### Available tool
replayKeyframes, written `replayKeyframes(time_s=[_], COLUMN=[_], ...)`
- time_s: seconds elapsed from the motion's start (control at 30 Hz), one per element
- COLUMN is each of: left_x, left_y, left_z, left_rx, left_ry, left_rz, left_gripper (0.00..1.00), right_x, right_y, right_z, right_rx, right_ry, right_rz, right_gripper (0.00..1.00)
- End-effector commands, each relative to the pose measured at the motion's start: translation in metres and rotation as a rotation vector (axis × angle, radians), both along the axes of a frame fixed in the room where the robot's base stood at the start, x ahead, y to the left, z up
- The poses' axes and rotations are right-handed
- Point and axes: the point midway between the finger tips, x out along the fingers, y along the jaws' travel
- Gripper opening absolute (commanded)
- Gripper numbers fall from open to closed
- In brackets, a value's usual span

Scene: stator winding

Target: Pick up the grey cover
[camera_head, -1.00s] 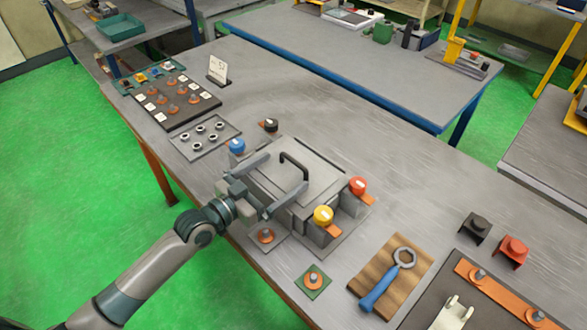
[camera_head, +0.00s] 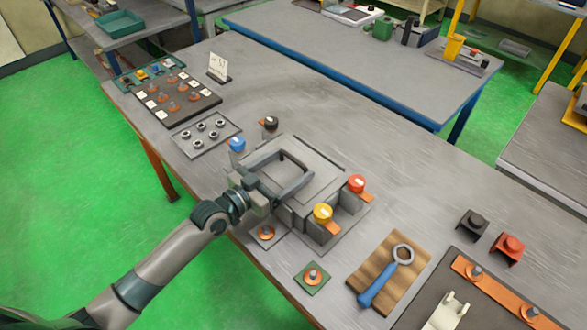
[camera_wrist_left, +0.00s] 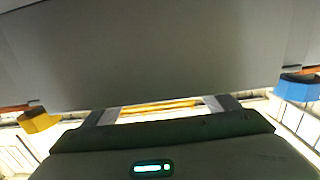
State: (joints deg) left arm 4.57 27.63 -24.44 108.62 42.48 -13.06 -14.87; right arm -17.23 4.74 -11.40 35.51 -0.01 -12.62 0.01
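The grey cover (camera_head: 326,178) sits on the grey box-like unit on the near table, with a dark arched handle (camera_head: 293,157) on its top. My left gripper (camera_head: 296,164) reaches in from the left over the cover. Its two fingers are spread, one on each side of the handle, and I see no closed grip. Contact with the handle cannot be told. In the left wrist view, a grey surface fills the upper part, and the spread fingers (camera_wrist_left: 163,107) show at the bottom with a gap between them. My right gripper is not in view.
Blue (camera_head: 237,144), black (camera_head: 270,124), red (camera_head: 357,184) and yellow (camera_head: 323,213) capped terminals stand around the unit's corners. A wrench (camera_head: 385,277) lies on a wooden board at the front right. A tray of rings (camera_head: 205,132) stands behind left.

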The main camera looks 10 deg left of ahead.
Motion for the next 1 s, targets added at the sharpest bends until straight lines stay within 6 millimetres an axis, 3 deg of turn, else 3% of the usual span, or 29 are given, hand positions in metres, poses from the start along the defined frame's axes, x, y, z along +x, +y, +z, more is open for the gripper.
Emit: replayKeyframes(time_s=[0.47, 0.73, 1.0], left_x=[0.001, 0.000, -0.010], left_y=[0.000, -0.001, -0.043], left_z=[0.009, 0.042, 0.069], left_rx=[-0.003, -0.005, -0.008], left_ry=[-0.006, -0.009, -0.009], left_rz=[0.000, 0.000, -0.002], left_gripper=[0.40, 0.40, 0.40], right_x=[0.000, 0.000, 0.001], right_y=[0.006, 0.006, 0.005], right_z=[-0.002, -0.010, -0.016], right_rx=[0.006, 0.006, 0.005], right_ry=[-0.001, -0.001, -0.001], right_rz=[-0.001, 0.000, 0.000], right_gripper=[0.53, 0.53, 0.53])
